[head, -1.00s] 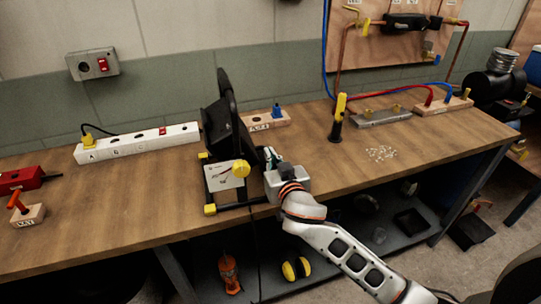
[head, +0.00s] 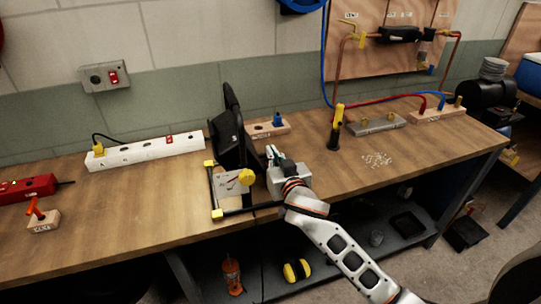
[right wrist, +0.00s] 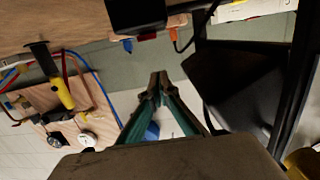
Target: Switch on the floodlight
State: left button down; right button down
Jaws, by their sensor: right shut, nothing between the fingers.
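The floodlight (head: 228,142) is a black lamp on a black frame with yellow feet, standing near the front edge of the workbench. A pale plate with markings and a yellow knob (head: 247,177) are at its front. Its lamp face is turned away, and I cannot tell whether it is lit. My right gripper (head: 273,152) is shut and empty, just right of the floodlight and apart from the knob. In the right wrist view its fingertips (right wrist: 158,80) meet, with the dark lamp body (right wrist: 238,95) to their right. My left gripper is not in view.
A white power strip (head: 145,151) with a yellow plug and red switch lies left of the floodlight. A wall box (head: 105,76) has a red switch. A wooden block with a blue piece (head: 277,120) stands behind my gripper. A yellow-black tool (head: 336,128) stands upright to the right.

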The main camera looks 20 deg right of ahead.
jog(key=s+r, duration=0.2)
jog(key=s, duration=0.6)
jog(key=shift+r, duration=0.35)
jog(key=shift+d+f, duration=0.1)
jog(key=s+d+f+n+g+h, duration=0.1)
jog(key=s+d+f+n+g, duration=0.15)
jog(key=s+d+f, duration=0.45)
jog(key=s+d+f+n+g+h, duration=0.2)
jog(key=s+d+f+g, duration=0.25)
jog(key=s, duration=0.45)
jog(key=s+d+f+n+g+h, duration=0.1)
jog(key=s+d+f+n+g, duration=0.15)
jog(key=s+d+f, duration=0.5)
jog(key=a+f+m+t+y, duration=0.1)
jog(key=a+f+t+y, duration=0.1)
jog(key=a+f, duration=0.4)
jog(key=a+f+m+t+y, duration=0.1)
jog(key=a+f+y, duration=0.4)
jog(key=a, duration=0.8)
jog(key=shift+w+f+t, duration=0.2)
jog(key=shift+f+t, duration=0.15)
jog(key=shift+f, duration=0.4)
jog(key=shift+a, duration=0.1)
